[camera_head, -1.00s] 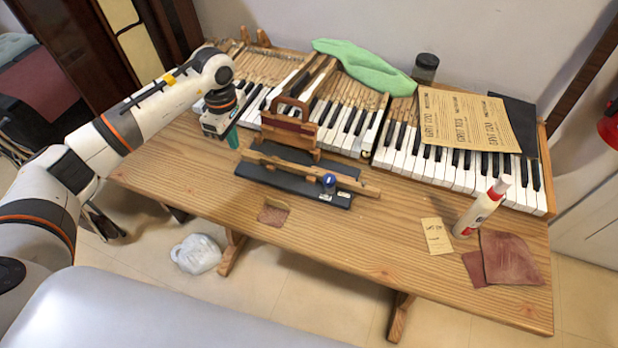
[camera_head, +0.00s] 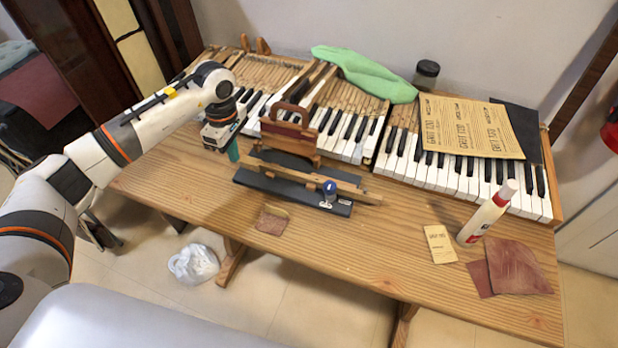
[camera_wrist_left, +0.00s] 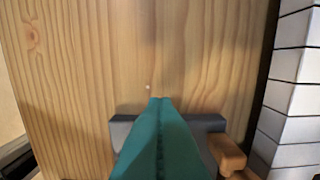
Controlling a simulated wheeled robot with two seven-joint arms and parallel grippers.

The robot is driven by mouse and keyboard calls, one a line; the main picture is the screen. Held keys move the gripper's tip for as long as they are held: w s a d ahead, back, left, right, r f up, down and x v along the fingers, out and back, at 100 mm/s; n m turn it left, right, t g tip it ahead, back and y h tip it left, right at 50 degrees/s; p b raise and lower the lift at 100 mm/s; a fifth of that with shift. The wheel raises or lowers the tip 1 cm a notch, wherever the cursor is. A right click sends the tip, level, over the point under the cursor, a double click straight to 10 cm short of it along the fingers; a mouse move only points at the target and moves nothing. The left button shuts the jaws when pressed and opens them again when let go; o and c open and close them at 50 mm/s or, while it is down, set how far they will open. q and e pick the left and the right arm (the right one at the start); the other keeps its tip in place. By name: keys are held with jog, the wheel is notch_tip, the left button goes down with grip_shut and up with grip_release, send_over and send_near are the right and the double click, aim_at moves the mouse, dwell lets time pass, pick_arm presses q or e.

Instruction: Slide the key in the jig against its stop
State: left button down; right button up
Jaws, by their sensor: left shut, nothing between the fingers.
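The jig is a long dark base (camera_head: 280,187) on the wooden table, in the head view's middle. A pale wooden key (camera_head: 300,178) lies lengthwise along it, its right end reaching past the base. A blue-topped part (camera_head: 329,187) stands near the jig's right end; I cannot make out the stop. My left gripper (camera_head: 233,155) points down just beyond the jig's left end, its teal fingers shut and empty. In the left wrist view the fingers (camera_wrist_left: 160,130) overlap the dark jig end (camera_wrist_left: 122,128), with a wooden end (camera_wrist_left: 228,155) to their right; contact is unclear. My right gripper is not in view.
A wooden block with a handle (camera_head: 290,132) stands behind the jig. Piano keys (camera_head: 430,165) line the table's back. The table in front of the jig is mostly clear.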

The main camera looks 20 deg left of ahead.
aim_at(245, 159)
pick_arm(q)
jog(key=shift+s+d, duration=0.15)
jog(key=shift+d, duration=1.45)
dwell(1.9)
jog(key=shift+a, duration=0.1)
jog(key=shift+a, duration=0.5)
jog(key=shift+r+p, duration=1.85)
jog(key=shift+r, duration=1.7)
jog(key=shift+f, duration=0.1)
